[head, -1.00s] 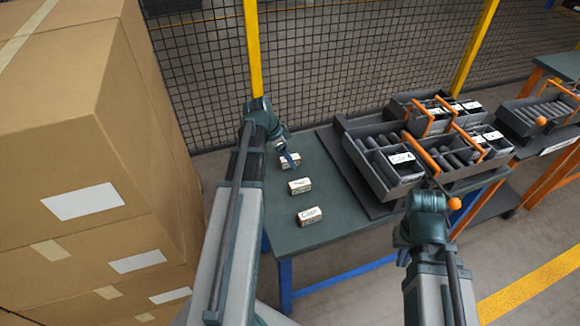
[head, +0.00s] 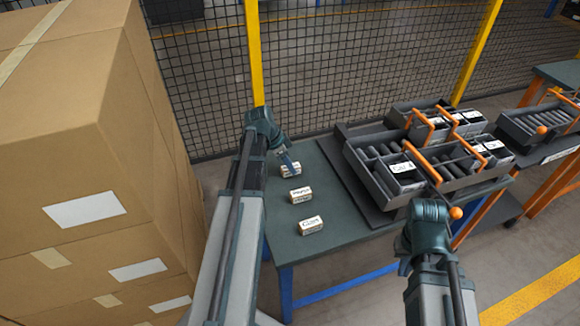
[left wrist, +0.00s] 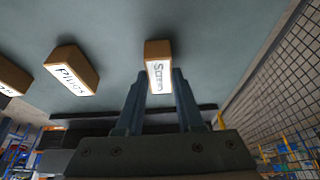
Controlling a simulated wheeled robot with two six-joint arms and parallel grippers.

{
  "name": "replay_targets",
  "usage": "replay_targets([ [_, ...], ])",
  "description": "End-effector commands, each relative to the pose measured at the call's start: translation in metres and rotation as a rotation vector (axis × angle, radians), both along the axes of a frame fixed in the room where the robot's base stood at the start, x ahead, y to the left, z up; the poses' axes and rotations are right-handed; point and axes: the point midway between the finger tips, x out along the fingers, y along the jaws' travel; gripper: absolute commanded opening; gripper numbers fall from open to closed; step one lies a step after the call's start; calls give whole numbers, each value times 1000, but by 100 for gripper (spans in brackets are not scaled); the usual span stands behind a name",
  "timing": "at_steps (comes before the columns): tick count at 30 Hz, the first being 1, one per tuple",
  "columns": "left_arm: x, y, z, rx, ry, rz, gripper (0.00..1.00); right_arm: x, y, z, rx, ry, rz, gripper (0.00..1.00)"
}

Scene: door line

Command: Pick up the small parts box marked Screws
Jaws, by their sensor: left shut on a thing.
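The Screws box (head: 290,170) is a small tan box with a white label, at the far end of the green table. In the left wrist view its label reads Screws (left wrist: 158,67). My left gripper (head: 288,160) is shut on it, with a finger (left wrist: 184,95) on either side of the box. The box appears to be still at table height; I cannot tell whether it touches the top. My right gripper (head: 428,214) is over the right side near the trays; its fingertips are hidden.
Two similar labelled boxes stand nearer on the table, a middle one (head: 301,195) and a front one (head: 311,225). Grey divided trays (head: 375,180) with orange handles stand at the right. Large cartons (head: 60,150) are stacked at left. A mesh fence (head: 350,75) runs behind.

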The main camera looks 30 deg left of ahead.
Motion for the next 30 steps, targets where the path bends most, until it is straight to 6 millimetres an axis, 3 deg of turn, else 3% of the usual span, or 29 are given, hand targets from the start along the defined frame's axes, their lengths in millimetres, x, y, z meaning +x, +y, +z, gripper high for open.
replay_targets([
  [13, 0, 0, 42, 0, 0, 0, 0, 0, 0, 42, 0, 0, 0, 0],
  [24, -43, -82, 44, 1, 0, -4, 0, 0, 0, 44, 0, 0, -1, 0],
  [30, -58, -117, 47, 0, 0, -3, 0, 0, 0, 47, 0, 0, -1, 0],
])
